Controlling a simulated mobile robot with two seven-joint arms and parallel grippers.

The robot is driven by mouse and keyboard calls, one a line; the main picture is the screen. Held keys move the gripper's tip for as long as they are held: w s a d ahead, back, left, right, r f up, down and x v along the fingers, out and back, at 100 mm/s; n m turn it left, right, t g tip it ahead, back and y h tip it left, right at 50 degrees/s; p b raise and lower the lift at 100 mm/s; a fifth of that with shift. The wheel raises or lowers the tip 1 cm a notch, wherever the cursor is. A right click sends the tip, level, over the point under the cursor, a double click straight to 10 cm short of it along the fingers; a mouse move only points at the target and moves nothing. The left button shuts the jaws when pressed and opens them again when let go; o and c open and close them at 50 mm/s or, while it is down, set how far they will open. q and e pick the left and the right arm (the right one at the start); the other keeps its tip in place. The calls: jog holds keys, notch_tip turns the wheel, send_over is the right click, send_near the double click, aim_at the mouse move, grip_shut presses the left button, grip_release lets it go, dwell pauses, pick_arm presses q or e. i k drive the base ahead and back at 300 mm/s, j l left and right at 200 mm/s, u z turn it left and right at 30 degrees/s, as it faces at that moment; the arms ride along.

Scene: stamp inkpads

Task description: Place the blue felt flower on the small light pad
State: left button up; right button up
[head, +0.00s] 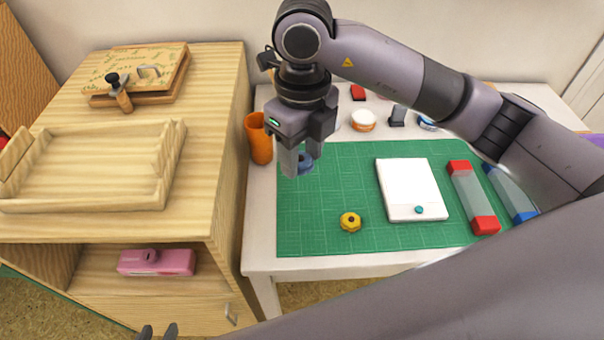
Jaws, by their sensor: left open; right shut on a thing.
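The blue felt flower (305,163) shows at the fingertips of my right gripper (300,161), at the left side of the green mat. My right gripper is shut on it, and the fingers partly hide it. I cannot tell whether the flower touches the mat. A light white pad (407,182) lies on the mat to the right, with a small teal round spot (419,209) near its front edge. My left gripper (158,332) is open at the bottom edge of the picture, mostly out of view and away from the mat.
A yellow flower (350,222) lies on the green mat (310,232) left of the pad. Red-ended (474,197) and blue-ended (511,194) clear boxes are on the right. An orange cup (258,140) stands left of the mat. A wooden cabinet with a tray (80,190) is further left.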

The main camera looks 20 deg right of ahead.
aim_at(410, 185)
jog(key=l+u, duration=0.15)
jog(key=l, duration=0.35)
jog(key=k+l+u, duration=0.15)
jog(key=l, duration=0.3)
jog(key=l+u, duration=0.15)
jog(key=l, duration=0.35)
jog(key=k+l+u, duration=0.15)
jog(key=l, duration=0.3)
